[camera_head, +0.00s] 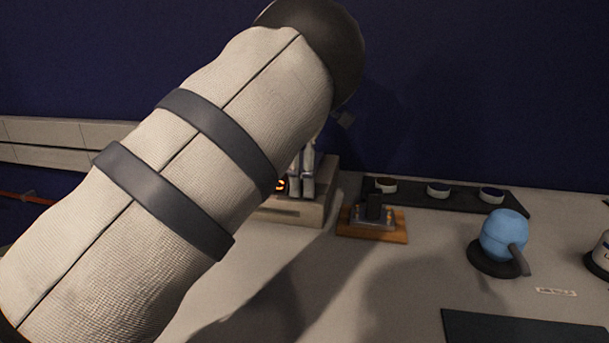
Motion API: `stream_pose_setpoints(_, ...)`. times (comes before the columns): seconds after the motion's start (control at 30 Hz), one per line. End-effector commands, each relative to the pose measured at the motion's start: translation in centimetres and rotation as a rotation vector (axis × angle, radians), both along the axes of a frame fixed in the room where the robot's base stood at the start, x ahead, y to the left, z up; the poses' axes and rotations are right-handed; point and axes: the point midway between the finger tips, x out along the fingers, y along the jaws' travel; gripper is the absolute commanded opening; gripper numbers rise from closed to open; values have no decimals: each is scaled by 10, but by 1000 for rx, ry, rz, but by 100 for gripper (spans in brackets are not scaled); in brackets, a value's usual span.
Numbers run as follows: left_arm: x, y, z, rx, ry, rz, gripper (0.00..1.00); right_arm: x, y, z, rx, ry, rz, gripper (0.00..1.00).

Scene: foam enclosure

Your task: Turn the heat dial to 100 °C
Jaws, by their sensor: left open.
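A beige box-shaped device (296,210) with a lit orange display (281,185) stands on the table, largely behind my left arm. I take it to be the heating unit. The heat dial cannot be made out; my arm and gripper cover that part. My left gripper (302,185) shows only in part below the arm, pointing down at the device's top or front. It is open, and I see nothing held in it. Whether it touches the device cannot be told. My right gripper is not in view.
Right of the device is a wooden board (372,232) with a dark block on metal. A black tray (412,196) with several small round cups lies behind. A blue round vessel (503,235) stands on a black base, with a dark mat (520,328) in front. The middle front table is clear.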

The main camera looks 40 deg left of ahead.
Motion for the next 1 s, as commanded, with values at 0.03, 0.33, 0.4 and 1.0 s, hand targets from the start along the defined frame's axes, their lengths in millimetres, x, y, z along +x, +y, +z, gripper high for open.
stream_pose_setpoints(0.03,0,0,-1,1,0,0,48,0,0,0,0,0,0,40)
stream_pose_setpoints(0.33,0,0,-1,0,1,0,18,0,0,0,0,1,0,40)
stream_pose_setpoints(0.4,0,0,-1,0,1,0,2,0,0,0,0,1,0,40)
stream_pose_setpoints(1.0,0,0,-1,1,2,-266,0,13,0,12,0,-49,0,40)
